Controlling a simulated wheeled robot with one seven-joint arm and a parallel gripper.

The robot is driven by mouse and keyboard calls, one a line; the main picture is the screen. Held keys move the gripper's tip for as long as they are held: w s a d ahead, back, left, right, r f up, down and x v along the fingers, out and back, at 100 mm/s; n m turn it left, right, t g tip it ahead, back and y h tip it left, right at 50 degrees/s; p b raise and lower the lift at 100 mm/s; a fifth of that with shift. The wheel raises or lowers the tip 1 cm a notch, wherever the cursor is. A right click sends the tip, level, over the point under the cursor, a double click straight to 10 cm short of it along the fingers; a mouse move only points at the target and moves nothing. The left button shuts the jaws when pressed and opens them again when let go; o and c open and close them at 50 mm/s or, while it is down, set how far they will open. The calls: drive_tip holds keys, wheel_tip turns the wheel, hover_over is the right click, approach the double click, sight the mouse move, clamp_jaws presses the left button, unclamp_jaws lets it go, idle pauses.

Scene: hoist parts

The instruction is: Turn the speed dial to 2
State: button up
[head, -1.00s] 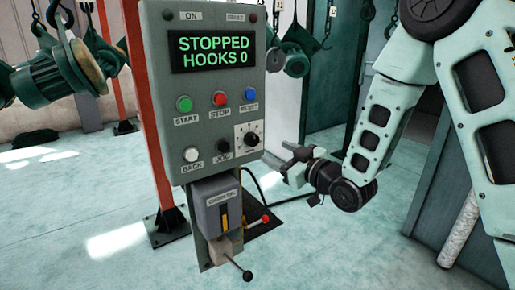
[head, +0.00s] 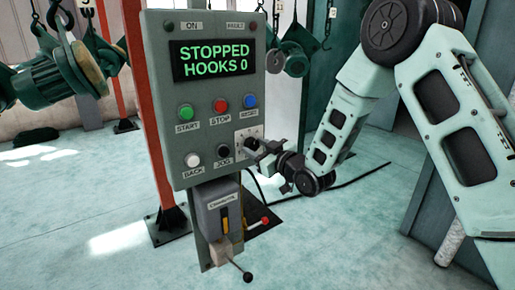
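The speed dial is a black knob on a white square plate (head: 243,134) at the lower right of the grey-green control panel (head: 165,100). My gripper (head: 257,146) is in front of the dial from the right and hides most of the knob. The dial's pointer and numbers cannot be read. Whether the fingers touch the knob, and whether they are open or shut, is too small to tell. The panel's display (head: 214,60) reads "STOPPED HOOKS 0".
Green START (head: 185,111), red STOP (head: 221,104) and blue RESET (head: 250,101) buttons sit above the dial. White BACK (head: 192,160) and black JOG (head: 223,151) buttons are to its left. A lever (head: 236,262) juts out below. Green hoists hang behind.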

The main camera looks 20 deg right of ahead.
drive_tip(key=c, duration=0.5)
drive_tip(key=shift+b, duration=0.3)
drive_tip(key=n+b, duration=0.1)
drive_tip(key=b, duration=0.1)
drive_tip(key=n+b, duration=0.1)
drive_tip(key=shift+f+n+b, duration=0.2)
drive_tip(key=shift+n+b, duration=0.1)
drive_tip(key=shift+b, duration=0.05)
drive_tip(key=n+b, duration=0.3)
drive_tip(key=b, duration=0.1)
drive_tip(key=shift+b, duration=0.4)
drive_tip(key=n+b, duration=0.2)
drive_tip(key=b, duration=0.1)
drive_tip(key=n+b, duration=0.3)
drive_tip(key=b, duration=0.1)
drive_tip(key=shift+a+n+g+h, duration=0.1)
drive_tip(key=shift+n+g+h, duration=0.2)
drive_tip(key=shift+h, duration=0.1)
drive_tip(key=n+b, duration=0.2)
drive_tip(key=b, duration=0.1)
drive_tip(key=shift+r, duration=0.1)
drive_tip(key=b, duration=0.1)
drive_tip(key=n+b, duration=0.1)
drive_tip(key=shift+r+n+h+b, duration=0.2)
drive_tip(key=shift+n+h+b, duration=0.1)
drive_tip(key=shift+r, duration=0.1)
